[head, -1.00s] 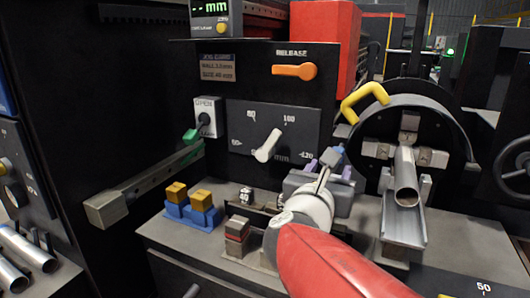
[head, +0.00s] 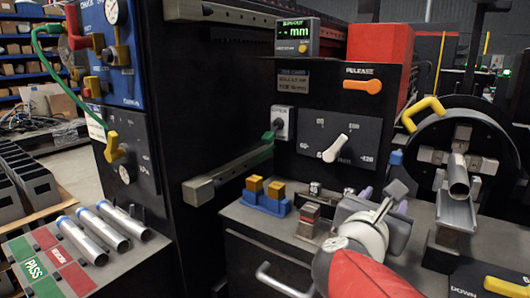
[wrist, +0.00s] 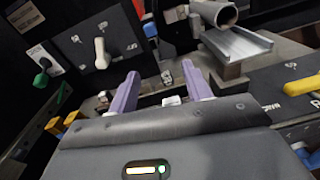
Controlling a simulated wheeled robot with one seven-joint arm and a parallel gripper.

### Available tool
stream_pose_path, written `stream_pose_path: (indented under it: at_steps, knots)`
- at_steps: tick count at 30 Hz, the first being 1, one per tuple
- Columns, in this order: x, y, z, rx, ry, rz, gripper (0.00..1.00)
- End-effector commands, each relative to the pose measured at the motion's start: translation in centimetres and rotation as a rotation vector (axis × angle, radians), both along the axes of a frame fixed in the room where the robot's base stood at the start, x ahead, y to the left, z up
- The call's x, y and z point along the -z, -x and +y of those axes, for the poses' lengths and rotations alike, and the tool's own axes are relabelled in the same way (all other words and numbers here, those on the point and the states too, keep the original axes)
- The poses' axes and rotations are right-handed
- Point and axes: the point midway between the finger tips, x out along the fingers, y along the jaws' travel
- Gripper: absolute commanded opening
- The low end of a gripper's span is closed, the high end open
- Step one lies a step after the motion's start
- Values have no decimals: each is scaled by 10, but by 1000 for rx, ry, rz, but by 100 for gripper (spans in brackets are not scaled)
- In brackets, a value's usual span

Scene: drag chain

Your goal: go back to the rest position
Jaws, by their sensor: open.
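My gripper shows in the wrist view (wrist: 160,95) with its two purple fingers apart and nothing between them. In the head view my gripper (head: 382,196) is above the grey bench at lower right, in front of the black dial panel and left of the chuck. My red and white arm reaches up to it from the bottom edge and hides part of the bench.
A black chuck (head: 500,140) with a yellow handle (head: 422,112) holds a metal tube (head: 458,178) at right. A white dial pointer (head: 335,148) and orange release lever (head: 362,85) are on the panel. Blue-yellow blocks (head: 265,195) sit on the bench; several tubes (head: 100,230) lie at left.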

Motion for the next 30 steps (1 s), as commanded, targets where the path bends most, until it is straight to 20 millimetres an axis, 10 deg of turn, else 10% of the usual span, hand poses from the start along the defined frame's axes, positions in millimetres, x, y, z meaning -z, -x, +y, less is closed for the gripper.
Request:
stream_pose_path:
  at_steps: [19,30]
  knots:
    - [89,81,-33,442,-1017,-300,49]
    - [166,147,36,1160,-2059,-615,49]
